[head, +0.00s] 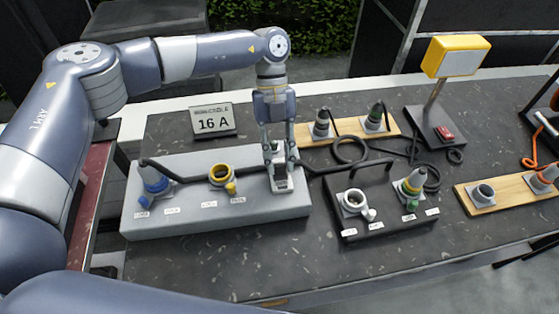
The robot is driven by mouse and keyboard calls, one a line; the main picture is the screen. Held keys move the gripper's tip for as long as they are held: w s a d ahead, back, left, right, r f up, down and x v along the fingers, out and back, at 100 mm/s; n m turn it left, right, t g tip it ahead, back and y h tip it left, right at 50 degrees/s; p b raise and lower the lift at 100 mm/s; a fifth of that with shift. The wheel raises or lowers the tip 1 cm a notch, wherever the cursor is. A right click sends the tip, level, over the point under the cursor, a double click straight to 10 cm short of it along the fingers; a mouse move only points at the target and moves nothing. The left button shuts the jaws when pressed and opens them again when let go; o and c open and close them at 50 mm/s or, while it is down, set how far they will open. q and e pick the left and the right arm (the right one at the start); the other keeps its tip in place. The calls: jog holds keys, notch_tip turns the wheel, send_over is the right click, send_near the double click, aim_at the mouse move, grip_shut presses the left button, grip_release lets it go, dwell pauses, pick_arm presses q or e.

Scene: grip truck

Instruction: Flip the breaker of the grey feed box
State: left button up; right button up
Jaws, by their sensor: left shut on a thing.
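The grey feed box (268,204) lies on the dark table at the left. A blue plug (153,178) stands on its left part, and a yellow socket (221,175) with an open lid is in its middle. My left gripper (279,163) points straight down over the right part of the box. It is shut at the breaker (282,184), whose pale housing shows just below the fingertips. The fingers hide most of the breaker lever, so I cannot tell which way it is set. My right gripper is not in view.
A black feed box (385,222) with a white socket and a yellow plug stands to the right. Behind are a "16 A" sign (213,120), a wooden board (349,127) with plugs, and a yellow lamp (456,56). Black cables lie between. The table front is clear.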

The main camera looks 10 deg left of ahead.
pick_arm(q)
jog(key=shift+w+f+g+b, duration=0.1)
jog(key=shift+w+g+b, duration=0.2)
jog(key=shift+g, duration=0.1)
dwell(0.3)
jog(key=o, duration=1.1)
jog(key=shift+c, duration=0.2)
jog(key=v, duration=1.2)
jog(key=shift+w+a, duration=0.2)
jog(key=shift+a, duration=0.05)
jog(key=shift+f, duration=0.1)
